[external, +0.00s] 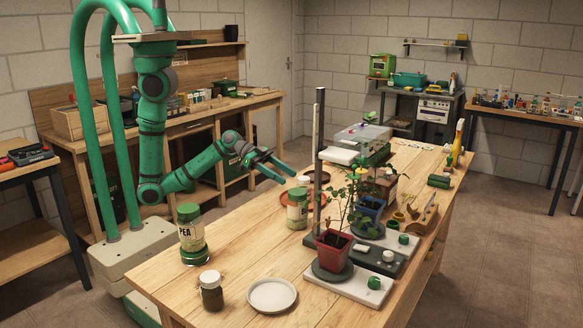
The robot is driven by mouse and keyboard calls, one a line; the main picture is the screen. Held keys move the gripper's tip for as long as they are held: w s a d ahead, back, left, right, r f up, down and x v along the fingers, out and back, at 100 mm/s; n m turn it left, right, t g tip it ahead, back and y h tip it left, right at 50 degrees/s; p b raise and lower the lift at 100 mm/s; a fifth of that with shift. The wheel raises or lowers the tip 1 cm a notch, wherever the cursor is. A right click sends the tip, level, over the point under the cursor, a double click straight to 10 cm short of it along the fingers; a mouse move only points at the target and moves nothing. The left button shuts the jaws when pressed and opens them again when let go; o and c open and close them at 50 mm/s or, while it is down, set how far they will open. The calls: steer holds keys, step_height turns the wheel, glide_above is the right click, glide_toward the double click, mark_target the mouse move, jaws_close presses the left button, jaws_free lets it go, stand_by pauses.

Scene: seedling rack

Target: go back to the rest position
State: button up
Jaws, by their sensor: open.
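My gripper (273,167) is at the end of my green arm, held above the left side of the wooden table (235,248). Its two fingers are spread apart with nothing between them. It is up and to the left of a green-lidded jar (297,208) and an orange-brown saucer (290,198). My arm reaches out from the left, bent low at the elbow. A larger jar marked PEA (191,232) with a green lid stands closer to the camera, near the table's left edge.
A dark upright post (319,150) rises from the table right of my gripper. Potted plants, one in a red pot (333,250), stand on white bases at the right. A white plate (272,295) and a small dark jar (211,290) are at the front.

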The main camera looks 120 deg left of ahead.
mark_target(251, 205)
steer(key=shift+n+y, duration=0.3)
steer(key=shift+n, duration=0.1)
steer(key=d+f, duration=0.1)
steer(key=d, duration=0.1)
steer(key=s+d+f, duration=0.1)
steer(key=d+f, duration=0.1)
steer(key=s+d+f, duration=0.1)
steer(key=d, duration=0.1)
steer(key=shift+f, duration=0.35)
steer(key=s+d, duration=0.1)
steer(key=d, duration=0.1)
steer(key=s+d+f, duration=0.1)
steer(key=d, duration=0.1)
steer(key=s+d+f, duration=0.1)
steer(key=s, duration=0.1)
steer(key=shift+d, duration=0.4)
steer(key=s+d+r+m+t+h, duration=0.2)
steer(key=s+d+r, duration=0.1)
steer(key=s+d, duration=0.8)
steer(key=v, duration=0.4)
steer(key=shift+d, duration=0.15)
